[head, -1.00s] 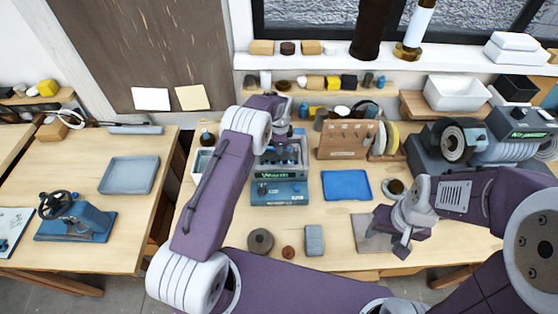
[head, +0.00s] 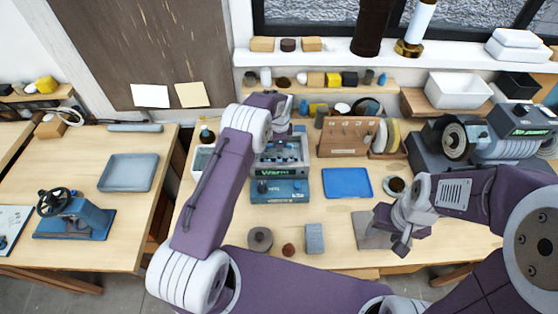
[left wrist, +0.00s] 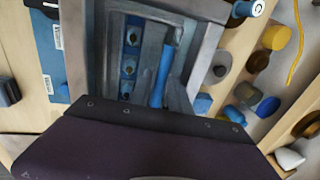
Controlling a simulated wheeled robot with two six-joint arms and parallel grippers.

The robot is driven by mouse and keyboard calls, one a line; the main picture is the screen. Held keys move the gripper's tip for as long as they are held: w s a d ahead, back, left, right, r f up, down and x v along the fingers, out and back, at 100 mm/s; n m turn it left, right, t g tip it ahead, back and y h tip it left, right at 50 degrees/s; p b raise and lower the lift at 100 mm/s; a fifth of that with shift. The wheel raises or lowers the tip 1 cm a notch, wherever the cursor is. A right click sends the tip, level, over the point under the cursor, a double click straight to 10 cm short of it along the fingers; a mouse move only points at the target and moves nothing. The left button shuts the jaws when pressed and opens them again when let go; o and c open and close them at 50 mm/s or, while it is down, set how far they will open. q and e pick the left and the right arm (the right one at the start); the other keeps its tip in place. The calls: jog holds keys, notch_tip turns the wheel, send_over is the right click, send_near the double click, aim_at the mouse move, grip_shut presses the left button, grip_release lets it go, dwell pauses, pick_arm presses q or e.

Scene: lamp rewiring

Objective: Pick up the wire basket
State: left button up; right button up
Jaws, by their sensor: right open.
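I cannot make out a wire basket clearly in either view. A grey and teal bench unit with a lit display reading "Warm" (head: 280,188) stands on the middle table, its open top partly behind my left arm. My right gripper (head: 389,229) is open and empty above a grey plate (head: 366,232) at the right.
A blue tray (head: 346,183) lies right of the unit, with a wooden rack (head: 345,136) behind it. A grey block (head: 314,239) and a dark round piece (head: 260,239) lie in front. A grinder-like machine (head: 460,140) stands at the right. The left table holds a grey tray (head: 128,173).

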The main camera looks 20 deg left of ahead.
pick_arm(q)
grip_shut()
